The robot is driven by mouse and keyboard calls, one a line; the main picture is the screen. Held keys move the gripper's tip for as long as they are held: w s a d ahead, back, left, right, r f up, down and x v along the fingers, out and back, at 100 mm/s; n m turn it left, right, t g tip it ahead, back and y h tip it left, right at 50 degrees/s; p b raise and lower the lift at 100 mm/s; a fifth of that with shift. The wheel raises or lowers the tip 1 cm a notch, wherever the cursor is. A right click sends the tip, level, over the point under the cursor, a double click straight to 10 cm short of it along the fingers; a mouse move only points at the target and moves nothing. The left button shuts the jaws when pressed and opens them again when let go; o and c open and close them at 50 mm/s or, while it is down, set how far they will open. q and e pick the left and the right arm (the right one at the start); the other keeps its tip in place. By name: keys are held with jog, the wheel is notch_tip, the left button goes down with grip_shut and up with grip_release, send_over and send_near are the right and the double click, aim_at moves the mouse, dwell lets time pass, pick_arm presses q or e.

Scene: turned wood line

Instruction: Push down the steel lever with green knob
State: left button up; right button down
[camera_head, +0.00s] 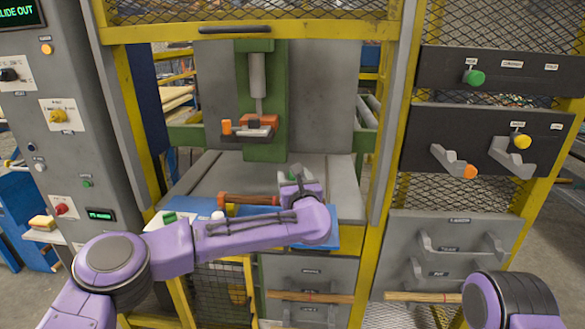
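A round green knob (474,77) shows at the left of the upper dark panel on the right-hand frame. Its lever shaft is hard to make out and seems mostly hidden behind the knob. My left gripper (297,176) is over the grey bench in the middle, well left of and below that knob, touching neither the knob nor its panel. Its fingers are small and dark, and I cannot tell whether they are open or shut. A small green patch shows beside it, unclear in kind. My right arm shows only at the lower right corner; its gripper is out of view.
Below the green knob, a lower panel (487,133) carries a grey lever with an orange knob (470,172) and another with a yellow knob (522,141). A yellow frame post (391,150) stands between bench and panels. A control cabinet (63,140) stands left.

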pick_arm(q)
jog(key=shift+x, duration=1.3)
jog(key=shift+d, duration=0.1)
grip_shut()
jog(key=s+f+n+t+y+b, duration=0.1)
jog(key=b, duration=0.7)
jog(key=s+f+t+y+b, duration=0.1)
jog(key=f+t+b, duration=0.1)
jog(key=b, duration=0.6)
jog(key=s+f+n+t+b, duration=0.1)
jog(key=f+t+b, duration=0.1)
jog(key=b, duration=0.6)
jog(key=shift+s+f+n+y+b, duration=0.1)
jog(key=shift+f+n+y+b, duration=0.2)
jog(key=shift+y, duration=0.1)
jog(key=shift+s+t+b, duration=0.1)
jog(key=shift+t+b, duration=0.4)
jog(key=shift+b, duration=0.15)
jog(key=shift+y, duration=0.3)
jog(key=shift+r, duration=0.1)
